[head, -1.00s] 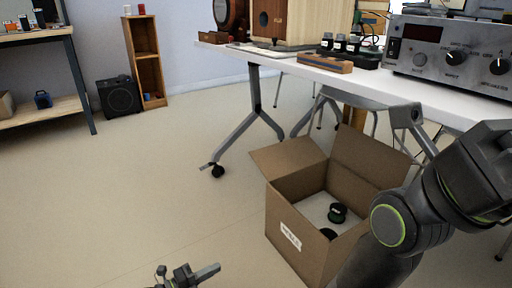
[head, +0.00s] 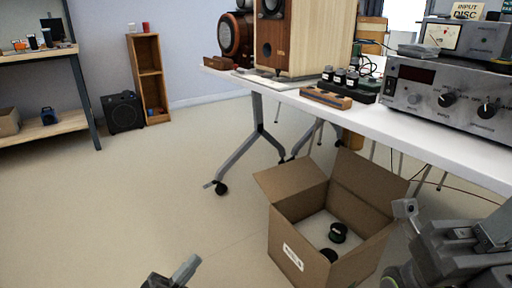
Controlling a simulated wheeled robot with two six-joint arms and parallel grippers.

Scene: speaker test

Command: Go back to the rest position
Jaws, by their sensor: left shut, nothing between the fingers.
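My left gripper (head: 182,272) shows at the bottom edge, left of centre. Its fingers are shut with nothing between them, over bare floor, and most of it is cut off by the frame. My right arm comes in at the lower right, in front of the table and to the right of the cardboard box (head: 283,227). Grey parts at its end (head: 406,209) show, but its fingers cannot be made out clearly. The box stands open on the floor, with dark round items (head: 338,232) inside.
A white table (head: 420,130) carries a wooden speaker (head: 272,48), small jars (head: 340,77) and a silver amplifier (head: 445,100). A black speaker (head: 122,112) and a wooden shelf (head: 150,80) stand at the back left, near a workbench (head: 60,130). The floor between is clear.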

